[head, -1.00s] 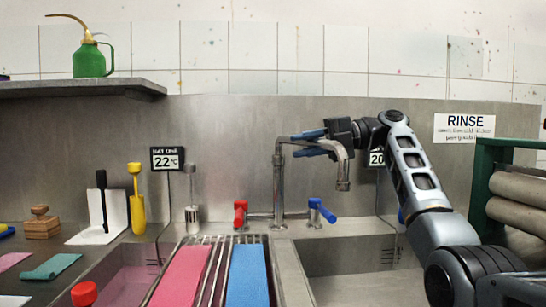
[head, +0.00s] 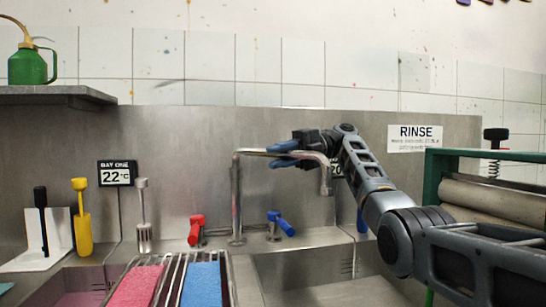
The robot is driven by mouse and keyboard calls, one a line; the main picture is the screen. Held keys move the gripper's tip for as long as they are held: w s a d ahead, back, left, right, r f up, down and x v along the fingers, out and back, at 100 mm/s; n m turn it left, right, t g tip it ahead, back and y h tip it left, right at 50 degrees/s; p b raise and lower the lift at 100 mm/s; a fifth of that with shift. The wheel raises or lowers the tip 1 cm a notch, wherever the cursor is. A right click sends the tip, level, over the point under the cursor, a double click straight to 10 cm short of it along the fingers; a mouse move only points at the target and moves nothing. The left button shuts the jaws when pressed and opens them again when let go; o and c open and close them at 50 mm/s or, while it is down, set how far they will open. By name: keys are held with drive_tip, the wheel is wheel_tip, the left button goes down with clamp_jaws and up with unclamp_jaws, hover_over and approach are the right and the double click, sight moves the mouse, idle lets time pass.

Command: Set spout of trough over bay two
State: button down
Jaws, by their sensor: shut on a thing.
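The swivel tap over the trough has a steel spout (head: 258,153) on an upright post (head: 237,205). Its arm reaches right from the post, and its downturned outlet (head: 327,184) hangs above the left part of the right-hand basin (head: 330,290). My gripper (head: 280,155) is shut on the spout's horizontal arm, one blue finger above and one below. The right-hand display is mostly hidden by my arm and the spout.
A red-handled valve (head: 196,230) and a blue-handled valve (head: 281,223) flank the post. A rack with a pink cloth (head: 135,287) and a blue cloth (head: 203,285) lies between the basins. A green roller frame (head: 433,180) stands right, near my arm.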

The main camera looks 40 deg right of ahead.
drive_tip(key=c, duration=1)
unclamp_jaws()
drive_tip(key=shift+w, duration=0.1)
drive_tip(key=shift+o, duration=0.2)
drive_tip(key=p+v, duration=0.1)
drive_tip(key=v, duration=0.6)
drive_tip(key=shift+d+p, duration=0.35)
drive_tip(key=shift+d, duration=0.05)
